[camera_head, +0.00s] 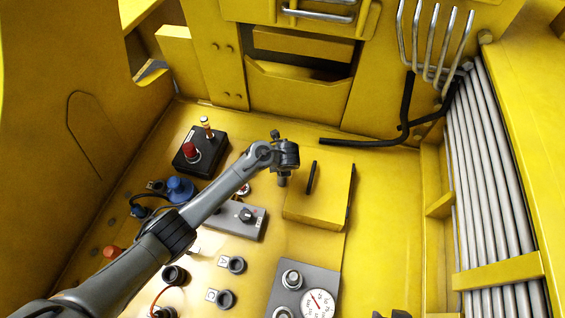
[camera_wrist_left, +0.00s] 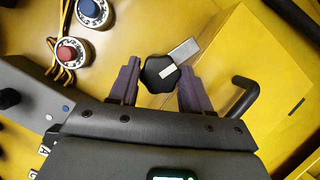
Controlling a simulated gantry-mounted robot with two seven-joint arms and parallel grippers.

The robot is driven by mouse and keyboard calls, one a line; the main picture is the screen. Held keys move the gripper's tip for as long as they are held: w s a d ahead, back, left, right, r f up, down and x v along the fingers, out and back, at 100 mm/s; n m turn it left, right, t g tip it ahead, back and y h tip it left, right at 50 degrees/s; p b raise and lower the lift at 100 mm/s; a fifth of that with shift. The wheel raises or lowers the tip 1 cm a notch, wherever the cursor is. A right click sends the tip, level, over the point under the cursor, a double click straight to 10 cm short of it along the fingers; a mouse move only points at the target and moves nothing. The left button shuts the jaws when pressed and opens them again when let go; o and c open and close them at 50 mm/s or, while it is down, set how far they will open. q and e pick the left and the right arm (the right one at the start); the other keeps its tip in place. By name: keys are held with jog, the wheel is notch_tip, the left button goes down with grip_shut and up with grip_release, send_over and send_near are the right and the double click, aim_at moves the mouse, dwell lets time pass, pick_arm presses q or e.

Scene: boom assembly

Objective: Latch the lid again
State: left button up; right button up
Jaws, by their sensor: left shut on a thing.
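The yellow box-like lid (camera_head: 320,205) with a black bar handle (camera_head: 311,178) lies on the yellow panel, and it looks closed. My left gripper (camera_head: 282,182) points down at the lid's left edge. In the left wrist view, its two fingers are shut on a black lobed knob (camera_wrist_left: 159,73) with a silver latch tab (camera_wrist_left: 186,50). The tab points toward the lid (camera_wrist_left: 255,85); I cannot tell whether it overlaps the lid. In the head view, the arm hides the knob. A dark shape (camera_head: 393,314) at the bottom edge may be my right gripper, mostly cut off.
A grey switch box (camera_head: 235,222) lies left of the lid, and a gauge box (camera_head: 302,293) lies below it. A black box with a red button (camera_head: 198,155) stands at the upper left. Silver pipes (camera_head: 490,180) run along the right wall. The panel right of the lid is clear.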

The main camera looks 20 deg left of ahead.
pick_arm(q)
jog(key=shift+a+m+h, duration=0.15)
jog(key=shift+m+h, duration=0.15)
jog(key=shift+m, duration=0.7)
jog(key=m+h+b, duration=0.1)
jog(key=m, duration=0.1)
jog(key=shift+f+m+t, duration=0.1)
jog(key=shift+m+t, duration=0.3)
jog(key=m+h+b, duration=0.1)
jog(key=m+b, duration=0.3)
jog(key=b, duration=0.1)
jog(key=m+h+b, duration=0.2)
jog(key=m+b, duration=0.2)
jog(key=b, duration=0.1)
jog(key=shift+a+f+g, duration=0.1)
jog(key=shift+a+g, duration=0.1)
jog(key=shift+g, duration=0.2)
jog(key=shift+r+m+h+b, duration=0.2)
jog(key=shift+m+h+b, duration=0.1)
jog(key=shift+m+b, duration=0.5)
jog(key=o, duration=1)
jog(key=shift+o, duration=0.2)
jog(key=shift+r, duration=0.1)
jog(key=v, duration=1)
jog(key=shift+r, duration=0.35)
